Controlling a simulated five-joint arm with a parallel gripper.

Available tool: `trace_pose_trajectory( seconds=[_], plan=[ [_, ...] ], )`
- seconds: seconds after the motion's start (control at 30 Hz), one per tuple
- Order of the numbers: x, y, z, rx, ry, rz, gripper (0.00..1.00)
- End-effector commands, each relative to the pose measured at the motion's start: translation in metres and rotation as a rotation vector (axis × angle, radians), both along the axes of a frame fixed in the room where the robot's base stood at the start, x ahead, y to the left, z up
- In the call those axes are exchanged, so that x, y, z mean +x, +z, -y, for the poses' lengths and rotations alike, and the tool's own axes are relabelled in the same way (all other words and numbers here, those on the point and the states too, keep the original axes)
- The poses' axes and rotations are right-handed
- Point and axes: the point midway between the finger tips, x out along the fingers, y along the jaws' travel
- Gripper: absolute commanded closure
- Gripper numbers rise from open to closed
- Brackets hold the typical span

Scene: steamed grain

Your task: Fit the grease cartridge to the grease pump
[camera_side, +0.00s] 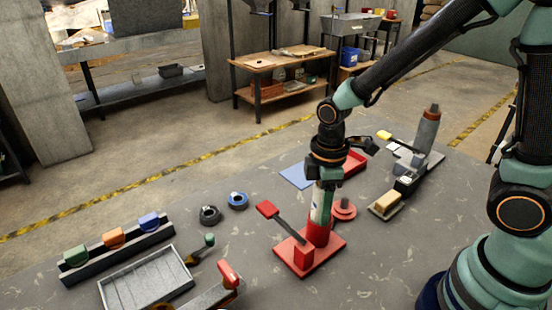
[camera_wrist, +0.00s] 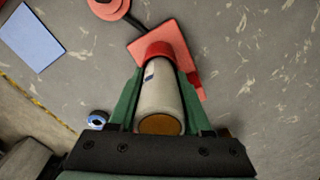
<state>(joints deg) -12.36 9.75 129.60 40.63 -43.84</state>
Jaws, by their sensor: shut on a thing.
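The grease cartridge (camera_side: 320,206) is a pale cylinder with a small blue mark, upright in my gripper (camera_side: 324,184). The wrist view shows the cartridge (camera_wrist: 160,95) between the two green fingers of my gripper (camera_wrist: 160,80), its brown end towards the camera. The grease pump (camera_side: 306,258) is red, with a flat base, a block and a dark lever ending in a red handle. The cartridge's lower end meets the pump's red round socket (camera_side: 318,235); I cannot tell how deep it sits. The wrist view also shows the pump's red base (camera_wrist: 175,36) beyond the cartridge.
A red disc with a knob (camera_side: 343,210) stands right of the pump. A blue sheet (camera_side: 297,176) and a red tray (camera_side: 354,163) lie behind. Two rings, one dark (camera_side: 210,215) and one blue (camera_side: 238,200), lie left. A grey tray (camera_side: 147,280) stands front left.

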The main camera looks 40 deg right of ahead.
Motion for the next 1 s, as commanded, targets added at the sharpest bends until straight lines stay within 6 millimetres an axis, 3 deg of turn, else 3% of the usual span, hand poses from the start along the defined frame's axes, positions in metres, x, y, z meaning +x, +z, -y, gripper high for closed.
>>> trace_pose_trajectory(
  seconds=[1.0],
  plan=[
    [0.0001,0.0039,0.0,0.0,0.0,0.0,1.0]
  ],
)
